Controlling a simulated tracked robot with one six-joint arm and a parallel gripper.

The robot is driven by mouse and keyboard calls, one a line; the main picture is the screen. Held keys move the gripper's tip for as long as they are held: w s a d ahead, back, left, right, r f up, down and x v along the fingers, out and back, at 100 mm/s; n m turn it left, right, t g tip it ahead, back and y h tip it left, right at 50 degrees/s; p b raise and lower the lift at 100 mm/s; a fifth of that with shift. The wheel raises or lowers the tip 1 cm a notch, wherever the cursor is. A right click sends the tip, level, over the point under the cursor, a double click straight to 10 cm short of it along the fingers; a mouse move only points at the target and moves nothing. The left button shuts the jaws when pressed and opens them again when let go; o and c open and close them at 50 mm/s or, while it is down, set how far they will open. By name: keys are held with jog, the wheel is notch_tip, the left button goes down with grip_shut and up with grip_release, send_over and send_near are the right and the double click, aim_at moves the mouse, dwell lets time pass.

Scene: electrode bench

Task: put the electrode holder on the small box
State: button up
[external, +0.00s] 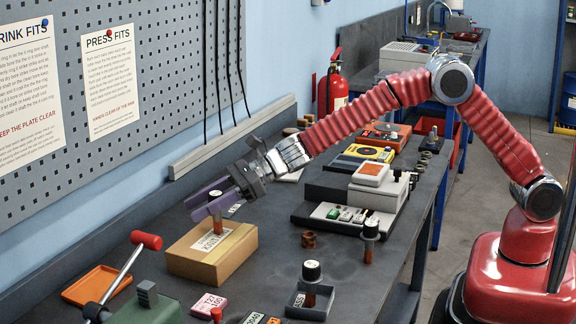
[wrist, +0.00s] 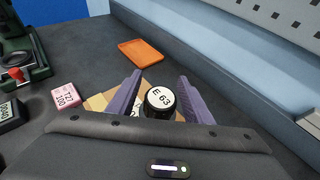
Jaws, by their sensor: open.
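The small box (external: 213,258) is tan cardboard with a white label and sits on the dark bench; part of it shows in the wrist view (wrist: 97,103). An electrode holder (external: 218,223) with a copper-coloured shank and a black cap stands upright on the box. In the wrist view its cap (wrist: 160,101) has a white top marked E 63. My gripper (external: 208,203) is open, its two purple fingers on either side of the cap. In the wrist view the fingers (wrist: 159,82) show gaps beside the cap; the holder's lower part is hidden there.
Two similar capped holders (external: 370,236) (external: 312,272) stand to the right, one in a grey tray. An orange tray (external: 97,285), a green lever press (external: 145,305) and a pink block (external: 209,304) are near the box. A pegboard wall rises behind.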

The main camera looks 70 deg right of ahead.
jog(key=v, duration=1.2)
jog(key=shift+f, duration=0.1)
dwell(0.6)
jog(key=s+d+r+n+g, duration=0.1)
jog(key=s+d+r+n, duration=0.35)
jog(key=s+n, duration=0.35)
jog(key=s+d+r+n+g, duration=0.25)
jog(key=s+d+n, duration=0.3)
jog(key=s, duration=0.45)
jog(key=s+d+f+n+h, duration=0.2)
jog(key=s+d+n+h, duration=0.2)
jog(key=s+d, duration=0.7)
jog(key=s+d+f+n+h, duration=0.3)
jog(key=s+d+n+h, duration=0.2)
jog(key=s+d+n, duration=0.4)
jog(key=shift+s+d, duration=0.95)
jog(key=shift+f+n, duration=0.1)
jog(key=shift+n, duration=0.15)
